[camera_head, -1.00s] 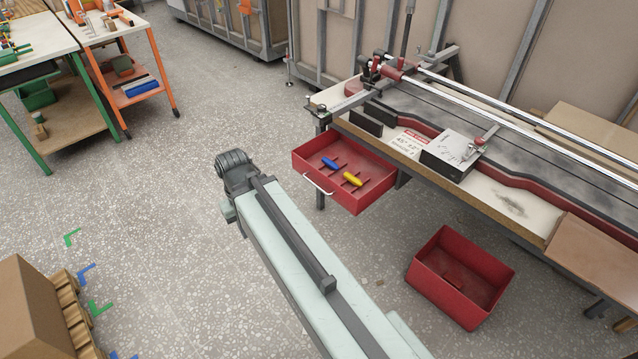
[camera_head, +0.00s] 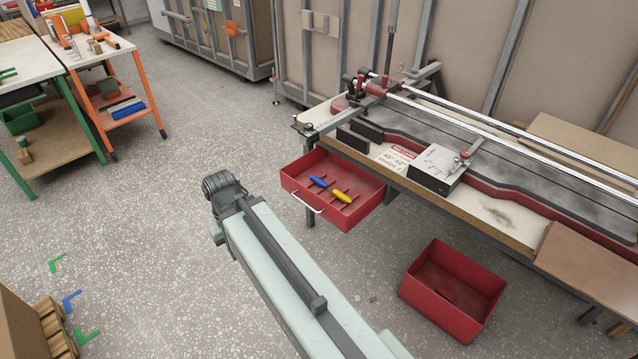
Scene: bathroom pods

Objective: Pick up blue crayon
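The blue crayon (camera_head: 319,181) lies in the open red drawer (camera_head: 362,217) under the workbench, on dark ridges in its floor. A yellow crayon (camera_head: 342,196) lies beside it, a little to the right and nearer. My arm reaches up from the bottom of the head view, and its dark end (camera_head: 222,190) is left of the drawer, apart from it. My gripper's fingers cannot be made out, so I cannot see whether it is open or shut.
The workbench (camera_head: 499,212) with metal rails fills the right side. An empty red bin (camera_head: 425,297) stands on the floor below it. An orange cart (camera_head: 124,104) and a green-legged table (camera_head: 22,66) stand at the left. Open floor lies between.

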